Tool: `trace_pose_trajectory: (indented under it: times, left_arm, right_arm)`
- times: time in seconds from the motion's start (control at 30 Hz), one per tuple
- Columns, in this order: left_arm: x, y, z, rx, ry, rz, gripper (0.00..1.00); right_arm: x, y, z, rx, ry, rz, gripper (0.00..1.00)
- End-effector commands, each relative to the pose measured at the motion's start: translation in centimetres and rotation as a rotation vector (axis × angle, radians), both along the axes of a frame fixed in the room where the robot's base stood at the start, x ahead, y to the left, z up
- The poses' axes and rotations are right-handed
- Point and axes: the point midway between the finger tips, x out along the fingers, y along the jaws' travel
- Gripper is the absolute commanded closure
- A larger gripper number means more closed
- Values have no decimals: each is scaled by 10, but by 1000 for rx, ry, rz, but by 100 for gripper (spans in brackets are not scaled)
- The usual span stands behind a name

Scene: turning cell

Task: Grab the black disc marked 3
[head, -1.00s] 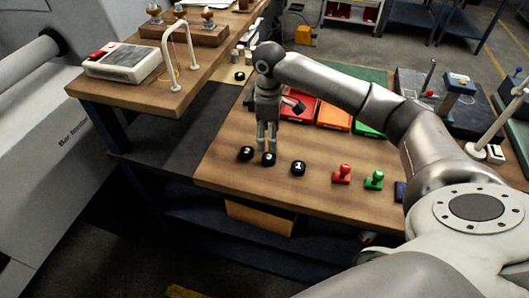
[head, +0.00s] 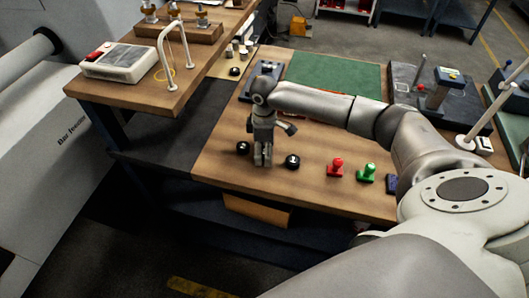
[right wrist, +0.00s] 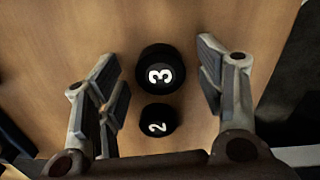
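The black disc marked 3 (right wrist: 160,70) lies on the wooden table, showing between the spread fingertips of my right gripper (right wrist: 158,72) in the right wrist view. The gripper is open and empty; its height above the disc is hard to judge. A smaller-looking black disc marked 2 (right wrist: 157,120) lies close beside it. In the head view my right gripper (head: 263,163) points down over the row of discs and hides the middle one. A black disc (head: 243,148) shows to its left, its mark unreadable, and the disc marked 1 (head: 292,161) to its right. My left gripper is out of view.
A red stamp (head: 336,168) and a green stamp (head: 366,173) stand right of the discs. A green mat (head: 335,75) lies behind my right arm. A raised wooden shelf with a white control box (head: 120,62) is at the left. The table's front edge is close to the discs.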

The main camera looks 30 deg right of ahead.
Motion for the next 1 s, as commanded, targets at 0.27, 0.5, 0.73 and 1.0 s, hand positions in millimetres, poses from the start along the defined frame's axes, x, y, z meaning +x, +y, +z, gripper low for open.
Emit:
trace_pose_trajectory:
  times: [0.27,0.5,0.73,1.0]
  left_arm:
    - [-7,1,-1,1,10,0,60]
    - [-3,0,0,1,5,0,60]
    - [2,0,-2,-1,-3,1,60]
    - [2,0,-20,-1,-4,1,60]
  right_arm:
    - [0,0,0,0,0,0,75]
    - [0,0,1,0,-1,0,93]
    - [1,0,3,2,-3,0,93]
    - [1,1,32,2,-7,0,93]
